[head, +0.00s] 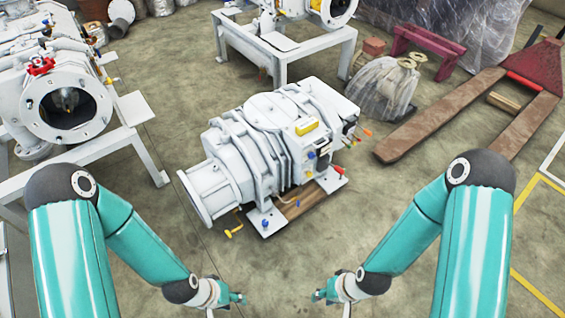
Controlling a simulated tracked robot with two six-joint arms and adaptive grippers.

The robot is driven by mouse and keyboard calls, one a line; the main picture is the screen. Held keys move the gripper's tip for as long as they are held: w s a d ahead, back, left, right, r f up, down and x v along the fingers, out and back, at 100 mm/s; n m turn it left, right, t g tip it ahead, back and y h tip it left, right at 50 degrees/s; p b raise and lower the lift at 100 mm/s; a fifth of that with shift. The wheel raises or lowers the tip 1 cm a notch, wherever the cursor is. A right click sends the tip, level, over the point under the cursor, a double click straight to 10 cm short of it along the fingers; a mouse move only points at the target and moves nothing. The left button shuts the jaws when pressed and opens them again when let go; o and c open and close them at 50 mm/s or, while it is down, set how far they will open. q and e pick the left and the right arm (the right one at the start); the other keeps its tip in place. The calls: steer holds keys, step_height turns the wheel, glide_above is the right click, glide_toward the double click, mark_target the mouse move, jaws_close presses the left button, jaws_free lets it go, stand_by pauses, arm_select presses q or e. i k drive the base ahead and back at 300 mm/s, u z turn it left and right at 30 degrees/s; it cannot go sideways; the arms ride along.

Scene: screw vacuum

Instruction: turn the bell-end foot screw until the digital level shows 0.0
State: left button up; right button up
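A white screw vacuum pump (262,140) stands on the floor mid-view, its round bell-end flange (187,198) facing lower left. A foot plate (272,222) at the near bell-end corner carries a small blue-topped part (265,224), possibly the foot screw.
A wooden board (315,198) lies under the pump. A yellow-ended part (234,231) is beside the flange. White frames with machines stand left and behind. A pallet jack (440,115) and plastic-wrapped goods (381,88) are at right. Floor between my arms is clear.

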mark_target(265, 221)
steer(key=u, duration=0.65)
steer(key=k, duration=1.25)
steer(key=z, duration=0.55)
steer(key=i, duration=1)
steer(key=u, duration=0.05)
